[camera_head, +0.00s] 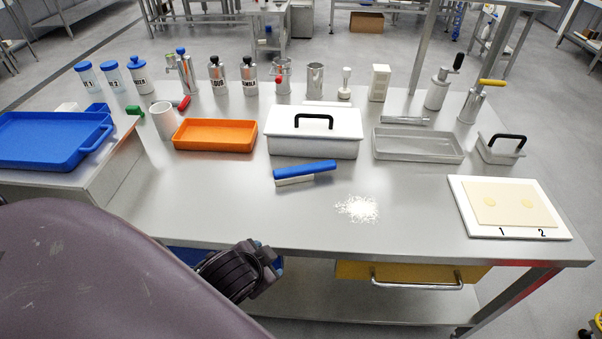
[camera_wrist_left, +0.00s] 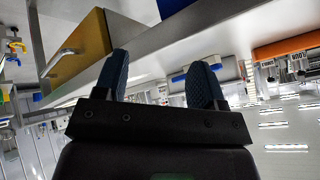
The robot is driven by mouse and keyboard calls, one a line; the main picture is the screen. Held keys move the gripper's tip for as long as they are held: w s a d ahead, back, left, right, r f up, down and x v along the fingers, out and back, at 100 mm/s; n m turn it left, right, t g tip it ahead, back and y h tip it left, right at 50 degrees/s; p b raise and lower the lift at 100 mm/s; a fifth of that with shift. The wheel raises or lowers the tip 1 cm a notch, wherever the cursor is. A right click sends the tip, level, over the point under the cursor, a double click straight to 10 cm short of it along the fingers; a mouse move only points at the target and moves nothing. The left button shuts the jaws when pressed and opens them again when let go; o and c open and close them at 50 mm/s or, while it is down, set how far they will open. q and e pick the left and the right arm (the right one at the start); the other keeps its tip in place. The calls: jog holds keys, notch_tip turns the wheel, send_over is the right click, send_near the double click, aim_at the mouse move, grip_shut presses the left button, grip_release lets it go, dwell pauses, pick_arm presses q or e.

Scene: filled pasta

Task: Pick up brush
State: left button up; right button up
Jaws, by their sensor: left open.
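The brush (camera_head: 304,170) has a blue handle and a pale bristle strip. It lies on the metal table in front of the white lidded box, behind and left of a patch of white powder (camera_head: 357,208). My left gripper (camera_head: 270,262) is at the table's front edge, nearer than the brush and well apart from it, partly hidden by its own wrist. In the left wrist view its two blue fingers (camera_wrist_left: 161,78) stand apart with nothing held between them. My right gripper is not in view.
Behind the brush stand an orange tray (camera_head: 215,135), the white box (camera_head: 313,145) with a black handle and a clear tray (camera_head: 417,145). A white board (camera_head: 510,232) with dough lies at right. A yellow drawer (camera_head: 412,272) is under the front edge. The table around the brush is clear.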

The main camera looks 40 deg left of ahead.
pick_arm(q)
jog(key=w+d+r+m+t+h, duration=0.4)
jog(key=w+d+r+m+t, duration=0.1)
jog(key=w+m, duration=0.4)
jog(key=w+d+r+m+t+h, duration=0.4)
jog(key=w+r+m+h, duration=0.15)
jog(key=w+m, duration=0.35)
jog(key=m+g+y, duration=0.4)
jog(key=m+g, duration=0.9)
jog(key=m, duration=0.9)
send_near(298, 168)
jog(key=shift+d+r, duration=0.2)
jog(key=shift+d, duration=0.35)
jog(key=shift+a+y, duration=0.3)
jog(key=shift+y, duration=0.05)
jog(key=b+x, duration=0.1)
jog(key=x, duration=0.4)
jog(key=shift+f, duration=0.15)
jog(key=shift+w+d+f, duration=0.2)
jog(key=shift+d+f, duration=0.05)
jog(key=shift+f, duration=0.4)
jog(key=b+x, duration=0.1)
jog(key=x, duration=0.3)
jog(key=shift+w, duration=0.1)
